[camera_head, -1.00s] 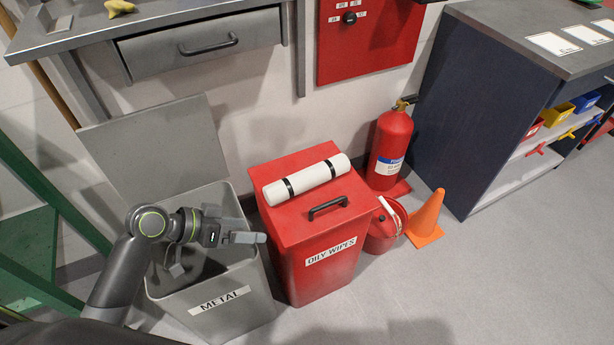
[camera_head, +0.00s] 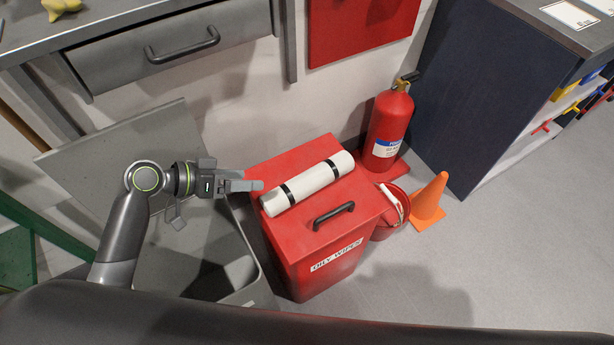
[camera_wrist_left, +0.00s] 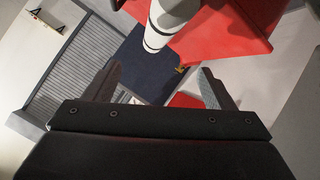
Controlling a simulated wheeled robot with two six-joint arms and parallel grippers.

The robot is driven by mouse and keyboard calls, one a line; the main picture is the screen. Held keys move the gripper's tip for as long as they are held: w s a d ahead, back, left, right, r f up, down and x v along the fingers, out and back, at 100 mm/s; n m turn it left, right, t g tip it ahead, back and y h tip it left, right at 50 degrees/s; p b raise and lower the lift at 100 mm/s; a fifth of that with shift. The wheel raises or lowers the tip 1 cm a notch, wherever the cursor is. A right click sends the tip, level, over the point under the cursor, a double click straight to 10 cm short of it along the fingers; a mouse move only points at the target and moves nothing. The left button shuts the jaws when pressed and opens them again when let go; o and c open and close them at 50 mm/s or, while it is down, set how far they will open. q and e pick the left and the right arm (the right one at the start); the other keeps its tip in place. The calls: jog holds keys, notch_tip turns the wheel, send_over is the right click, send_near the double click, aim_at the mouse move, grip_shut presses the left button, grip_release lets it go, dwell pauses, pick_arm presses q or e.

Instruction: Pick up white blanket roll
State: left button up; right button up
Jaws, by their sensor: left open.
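The white blanket roll (camera_head: 308,184) with two black straps lies on the lid of the red oily wipes bin (camera_head: 322,237), behind the lid's black handle (camera_head: 334,215). My left gripper (camera_head: 254,185) is just left of the roll's near end in the head view, apart from it or nearly touching; the exact gap cannot be told. In the left wrist view the roll (camera_wrist_left: 168,22) shows at the top, beyond the two spread fingers (camera_wrist_left: 160,88). The left gripper is open and empty. My right gripper is not in view.
The open grey metal bin (camera_head: 200,262) stands left of the red bin, under my left arm. A red bucket (camera_head: 392,212), an orange cone (camera_head: 429,200) and a fire extinguisher (camera_head: 389,125) stand to the right. A workbench drawer (camera_head: 180,45) overhangs behind.

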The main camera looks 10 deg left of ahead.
pick_arm(q)
send_near(298, 178)
jog(key=b+x, duration=0.1)
jog(key=x, duration=0.3)
jog(key=shift+d+f, duration=0.2)
jog(key=shift+f, duration=0.15)
jog(key=shift+w+d+f, duration=0.2)
jog(key=shift+d+f, duration=0.05)
jog(key=shift+d, duration=0.1)
jog(key=shift+b+x, duration=0.3)
jog(key=shift+x, duration=2.1)
jog(key=shift+w+r, duration=0.1)
jog(key=shift+r, duration=0.1)
jog(key=c, duration=1.4)
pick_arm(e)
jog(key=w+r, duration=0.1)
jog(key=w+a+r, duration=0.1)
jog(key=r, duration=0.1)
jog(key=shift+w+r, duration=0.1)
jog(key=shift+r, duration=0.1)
